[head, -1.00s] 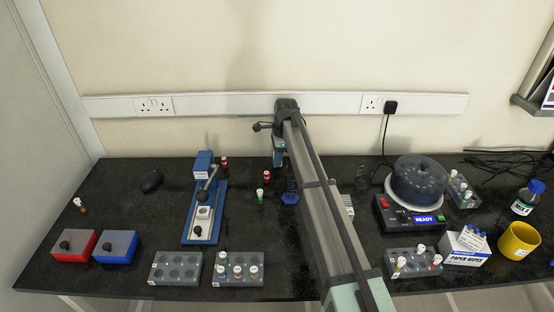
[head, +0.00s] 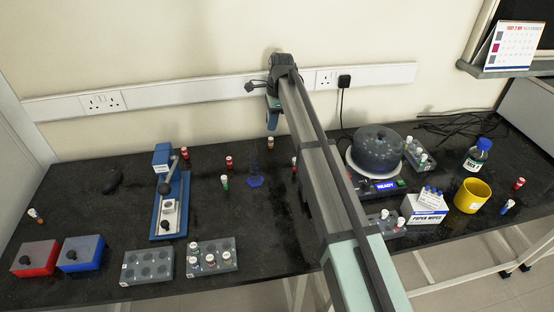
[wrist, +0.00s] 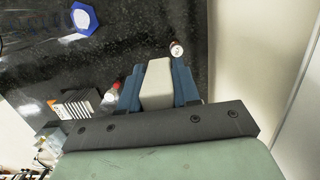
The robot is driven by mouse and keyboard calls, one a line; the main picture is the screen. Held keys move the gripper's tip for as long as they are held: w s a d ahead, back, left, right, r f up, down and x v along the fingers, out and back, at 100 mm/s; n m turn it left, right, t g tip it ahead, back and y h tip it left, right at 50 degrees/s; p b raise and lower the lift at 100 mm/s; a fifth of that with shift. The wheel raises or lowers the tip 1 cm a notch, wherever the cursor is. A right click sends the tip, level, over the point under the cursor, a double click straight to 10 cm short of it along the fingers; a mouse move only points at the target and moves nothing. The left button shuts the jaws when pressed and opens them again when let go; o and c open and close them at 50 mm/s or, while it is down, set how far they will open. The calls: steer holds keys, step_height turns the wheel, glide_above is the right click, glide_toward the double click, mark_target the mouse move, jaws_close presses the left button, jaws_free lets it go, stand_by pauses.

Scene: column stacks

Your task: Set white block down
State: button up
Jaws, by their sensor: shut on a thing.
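In the wrist view, the white block (wrist: 156,84) is pale, smooth and tapered, and sits between the blue fingers of my gripper (wrist: 157,88). My gripper is shut on it. In the head view, my gripper (head: 272,116) is near the wall at the back of the bench, above the dark top. The block cannot be made out there.
A measuring cylinder with a blue six-sided base (head: 255,182) stands left of my gripper. Red-capped vials (head: 269,143) stand near the back edge. The centrifuge (head: 377,150) and a wipes box (head: 424,208) are at right. Racks (head: 147,266) are at front left.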

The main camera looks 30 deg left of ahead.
steer(key=s+d, duration=0.3)
steer(key=d, duration=0.2)
steer(key=shift+w+f, duration=0.2)
steer(key=shift+f, duration=5)
steer(key=shift+f, duration=0.15)
steer(key=o, duration=1)
steer(key=r, duration=0.4)
steer(key=w+r, duration=0.1)
steer(key=r, duration=0.3)
steer(key=d+r, duration=0.1)
steer(key=r, duration=0.3)
steer(key=shift+w+d+r, duration=0.1)
steer(key=shift+w, duration=0.05)
